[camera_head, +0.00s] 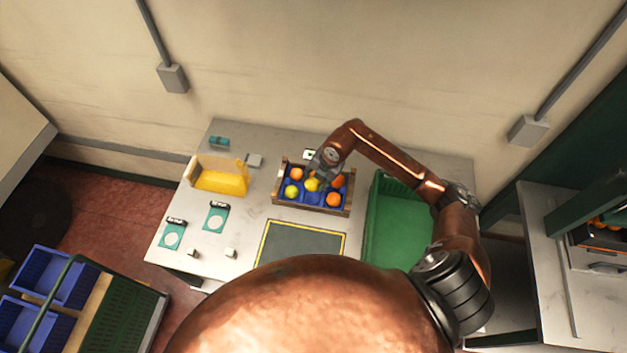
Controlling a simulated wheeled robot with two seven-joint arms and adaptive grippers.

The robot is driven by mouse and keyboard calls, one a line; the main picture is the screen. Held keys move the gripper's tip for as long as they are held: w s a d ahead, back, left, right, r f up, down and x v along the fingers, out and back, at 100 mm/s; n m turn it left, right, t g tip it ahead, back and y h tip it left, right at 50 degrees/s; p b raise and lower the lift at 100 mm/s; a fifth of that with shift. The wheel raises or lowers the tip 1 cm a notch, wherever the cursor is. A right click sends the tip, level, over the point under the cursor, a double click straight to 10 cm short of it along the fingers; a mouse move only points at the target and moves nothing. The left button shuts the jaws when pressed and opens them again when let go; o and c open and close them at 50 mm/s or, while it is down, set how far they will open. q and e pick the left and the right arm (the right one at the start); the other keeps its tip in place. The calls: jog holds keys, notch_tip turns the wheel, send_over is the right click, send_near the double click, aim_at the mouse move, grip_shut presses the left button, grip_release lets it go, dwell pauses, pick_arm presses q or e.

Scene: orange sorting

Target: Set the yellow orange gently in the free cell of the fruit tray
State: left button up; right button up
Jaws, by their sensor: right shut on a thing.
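The fruit tray (300,205) is a wooden crate with a blue celled insert, towards the back of the table. The yellow orange (311,186) is at the middle of the tray. My right gripper (317,178) reaches down over the tray from behind and is shut on the yellow orange. I cannot tell whether the fruit touches the cell floor. Orange fruits sit at the tray's back left (296,174), right (338,181) and front right (333,199), with a yellow-green one (291,190) at the front left. The gripper hides part of the back row. My left gripper is not in view.
A green bin (398,228) stands close to the tray's right. A yellow container (220,178) stands to its left. A dark mat with a yellow border (300,243) lies in front. Green cards (216,217) and small blocks lie at the table's left.

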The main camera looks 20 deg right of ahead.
jog(key=shift+f+b, duration=1.15)
jog(key=shift+f, duration=0.55)
jog(key=shift+f+b, duration=1.35)
jog(key=shift+f, duration=0.75)
jog(key=shift+f, duration=0.2)
jog(key=o, duration=1.2)
jog(key=shift+o, duration=0.2)
jog(key=shift+r, duration=0.1)
jog(key=shift+r+p, duration=2.7)
jog(key=shift+r, duration=1.25)
jog(key=shift+a, duration=0.1)
